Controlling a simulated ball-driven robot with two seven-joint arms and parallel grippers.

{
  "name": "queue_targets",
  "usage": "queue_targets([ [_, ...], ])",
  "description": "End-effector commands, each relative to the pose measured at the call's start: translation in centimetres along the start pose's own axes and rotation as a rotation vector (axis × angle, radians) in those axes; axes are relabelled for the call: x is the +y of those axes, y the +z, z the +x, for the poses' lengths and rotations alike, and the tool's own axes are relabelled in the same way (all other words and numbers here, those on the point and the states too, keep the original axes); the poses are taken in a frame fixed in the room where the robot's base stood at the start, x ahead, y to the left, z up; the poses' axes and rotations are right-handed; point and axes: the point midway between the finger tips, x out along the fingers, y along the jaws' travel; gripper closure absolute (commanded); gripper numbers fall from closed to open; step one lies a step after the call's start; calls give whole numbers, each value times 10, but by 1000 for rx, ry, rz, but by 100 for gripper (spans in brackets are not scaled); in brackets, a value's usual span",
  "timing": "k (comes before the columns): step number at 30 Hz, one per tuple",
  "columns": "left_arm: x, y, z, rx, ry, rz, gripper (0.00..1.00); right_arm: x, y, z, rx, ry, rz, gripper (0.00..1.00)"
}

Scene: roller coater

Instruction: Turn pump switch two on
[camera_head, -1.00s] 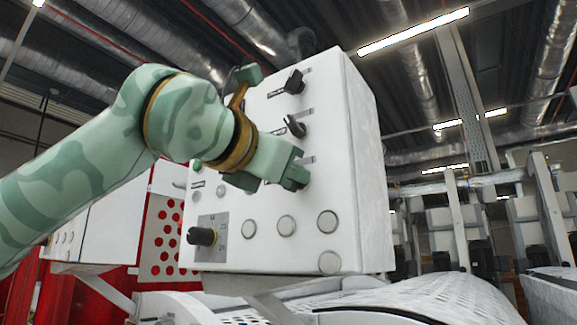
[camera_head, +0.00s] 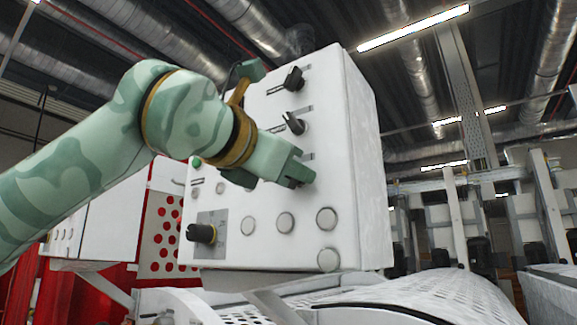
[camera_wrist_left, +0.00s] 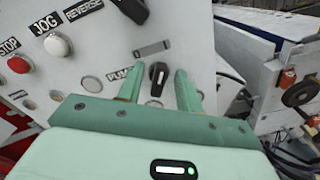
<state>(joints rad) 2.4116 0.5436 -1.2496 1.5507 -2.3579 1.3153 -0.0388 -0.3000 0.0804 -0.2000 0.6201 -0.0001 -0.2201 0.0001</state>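A black rotary switch (camera_wrist_left: 158,78) on the white control panel (camera_head: 330,200) shows between the fingers of my left gripper (camera_wrist_left: 159,70) in the left wrist view. A label beside it begins with "PUM"; the rest is hidden by a finger. The fingers are open, one on each side of the switch, with gaps visible. In the head view my left gripper (camera_head: 303,175) is at the panel's right part and hides this switch. Two more black switches, an upper one (camera_head: 293,78) and a middle one (camera_head: 293,122), sit above it. My right gripper is not in view.
Round buttons (camera_head: 285,223) and a black knob (camera_head: 201,234) sit low on the panel. A red stop button (camera_wrist_left: 19,65) shows in the wrist view. White perforated machine covers (camera_head: 420,295) lie below.

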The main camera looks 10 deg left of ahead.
Motion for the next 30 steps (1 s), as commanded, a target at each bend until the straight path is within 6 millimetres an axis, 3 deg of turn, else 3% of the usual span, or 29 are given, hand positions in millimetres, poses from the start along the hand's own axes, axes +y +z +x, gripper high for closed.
queue_targets([
  [4, 0, 0, -9, -1, 0, 0, 65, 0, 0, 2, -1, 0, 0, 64],
  [7, 0, -1, -26, -2, 1, 0, 65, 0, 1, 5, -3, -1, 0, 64],
  [15, 1, 0, -100, -3, 3, 1, 65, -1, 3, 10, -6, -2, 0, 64],
  [21, 0, 0, -143, -2, 2, 0, 65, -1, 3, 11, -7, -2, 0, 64],
  [30, 0, 0, -164, 0, 0, 1, 65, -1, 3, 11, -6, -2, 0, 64],
])
